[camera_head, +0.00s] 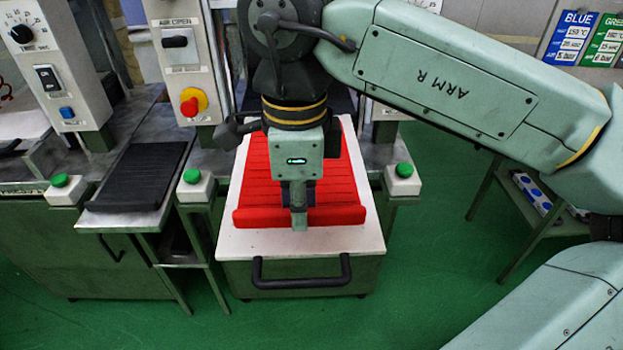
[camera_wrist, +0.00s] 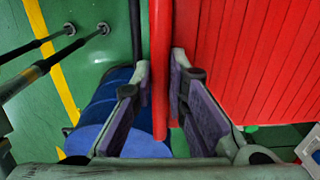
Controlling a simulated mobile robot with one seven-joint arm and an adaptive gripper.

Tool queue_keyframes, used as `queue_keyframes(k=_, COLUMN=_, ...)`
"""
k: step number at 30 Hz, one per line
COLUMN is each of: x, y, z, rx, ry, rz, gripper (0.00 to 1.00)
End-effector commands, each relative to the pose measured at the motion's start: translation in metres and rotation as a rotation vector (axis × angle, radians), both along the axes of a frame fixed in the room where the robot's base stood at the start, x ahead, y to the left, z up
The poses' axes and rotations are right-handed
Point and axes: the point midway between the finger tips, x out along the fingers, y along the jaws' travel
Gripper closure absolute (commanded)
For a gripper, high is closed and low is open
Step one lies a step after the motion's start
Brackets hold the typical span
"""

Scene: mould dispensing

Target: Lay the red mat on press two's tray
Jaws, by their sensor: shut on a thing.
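The red ribbed mat (camera_head: 262,190) is over a white pulled-out tray (camera_head: 330,238) with a black handle, at the middle press in the head view. I cannot tell whether the mat rests on the tray or hangs just above it. No press number is readable. My gripper (camera_head: 298,222) is at the middle of the mat's near edge, shut on its raised red lip. In the wrist view, the fingers (camera_wrist: 160,72) stand on both sides of the lip, with the mat's ribbed face (camera_wrist: 255,55) to the right. My arm hides the mat's far middle part.
A black ribbed mat (camera_head: 140,178) lies at the press to the left. Green buttons (camera_head: 192,176) flank the tray. A low green table (camera_head: 540,205) stands at right. A blue drum (camera_wrist: 120,125) shows in the wrist view. The floor in front is clear.

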Motion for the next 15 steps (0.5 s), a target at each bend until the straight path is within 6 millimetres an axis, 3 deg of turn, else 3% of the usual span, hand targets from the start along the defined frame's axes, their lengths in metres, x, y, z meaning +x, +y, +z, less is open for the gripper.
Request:
queue_keyframes(k=5, x=0.005, y=0.0, z=-0.005, rx=0.001, ry=-0.001, rz=-0.004, gripper=1.0)
queue_keyframes(k=15, x=0.035, y=0.001, z=-0.03, rx=0.0, ry=0.0, rz=-0.002, gripper=1.0)
